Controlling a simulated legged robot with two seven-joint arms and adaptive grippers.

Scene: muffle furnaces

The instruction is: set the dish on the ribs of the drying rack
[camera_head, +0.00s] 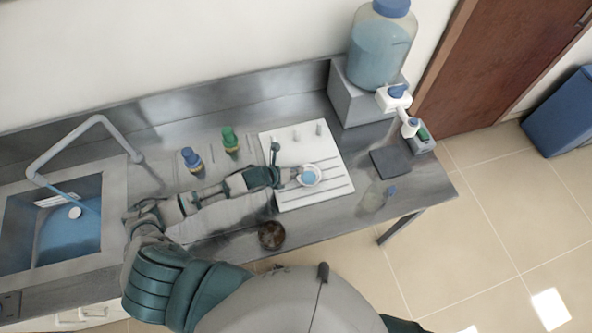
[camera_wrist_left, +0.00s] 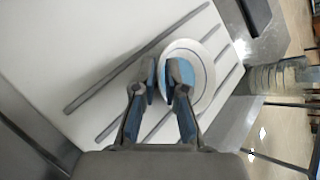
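The dish (camera_head: 311,175) is small, round and white with a blue inside. It is over the ribbed part of the white drying rack (camera_head: 330,197); I cannot tell whether it touches the ribs. In the left wrist view the dish (camera_wrist_left: 208,85) looks roughly level, with dark ribs of the rack (camera_wrist_left: 60,50) running past it on both sides. My left gripper (camera_head: 297,175) reaches in from the left. In the wrist view its fingers (camera_wrist_left: 166,80) are close together across the dish's near left rim, one outside and one inside, shut on it. My right gripper is not in view.
Pegs (camera_head: 319,129) stand on the rack's far part. Blue-capped (camera_head: 191,160) and green-capped (camera_head: 230,140) bottles stand left of it, a brown bowl (camera_head: 271,235) in front. A dark pad (camera_head: 390,163) and a clear flask (camera_head: 373,198) are to the right. The sink (camera_head: 50,225) is far left.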

